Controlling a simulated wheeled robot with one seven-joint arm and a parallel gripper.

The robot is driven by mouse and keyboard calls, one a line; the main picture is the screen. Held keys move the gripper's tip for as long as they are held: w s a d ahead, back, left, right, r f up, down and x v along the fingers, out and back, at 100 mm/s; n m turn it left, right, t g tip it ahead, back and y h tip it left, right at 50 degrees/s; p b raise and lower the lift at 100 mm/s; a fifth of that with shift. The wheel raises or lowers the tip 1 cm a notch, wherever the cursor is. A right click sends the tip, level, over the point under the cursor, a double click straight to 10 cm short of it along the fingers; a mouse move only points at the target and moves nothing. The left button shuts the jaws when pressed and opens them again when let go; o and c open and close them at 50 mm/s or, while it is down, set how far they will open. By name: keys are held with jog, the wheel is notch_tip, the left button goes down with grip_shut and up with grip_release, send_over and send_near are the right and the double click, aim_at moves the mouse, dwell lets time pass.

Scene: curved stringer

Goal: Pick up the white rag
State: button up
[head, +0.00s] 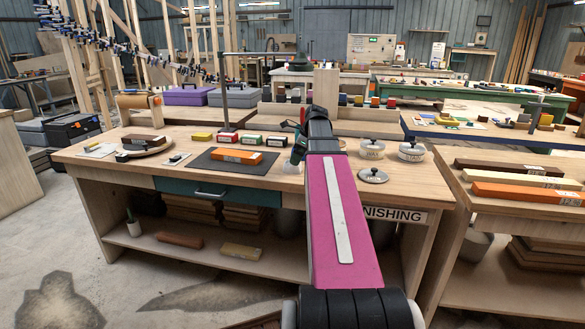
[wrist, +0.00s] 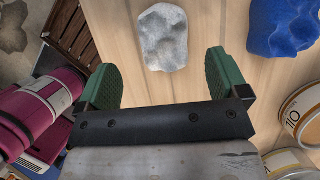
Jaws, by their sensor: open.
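The white rag (wrist: 165,37) is a crumpled, greyish-white lump on the pale wooden bench top, at top centre of the wrist view. My gripper (wrist: 160,72) is open, its two green fingers wide apart with nothing between them. The rag lies just ahead of the gap between the fingers, apart from both in the picture. In the head view, my gripper (head: 298,150) is over the finishing bench, partly hidden by my pink arm. A small white patch, likely the rag (head: 291,168), shows just below it.
A crumpled blue rag (wrist: 283,28) lies right of the white one. Round tins (wrist: 301,113) stand at the right of the wrist view. In the head view, a dark mat (head: 205,162) with an orange block (head: 237,156) lies left of my gripper.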

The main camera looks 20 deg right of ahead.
jog(key=shift+w+x, duration=0.2)
jog(key=shift+x, duration=1.05)
jog(key=shift+w+x, duration=0.2)
jog(key=shift+x, duration=1.1)
jog(key=shift+r, duration=0.1)
jog(key=c, duration=1)
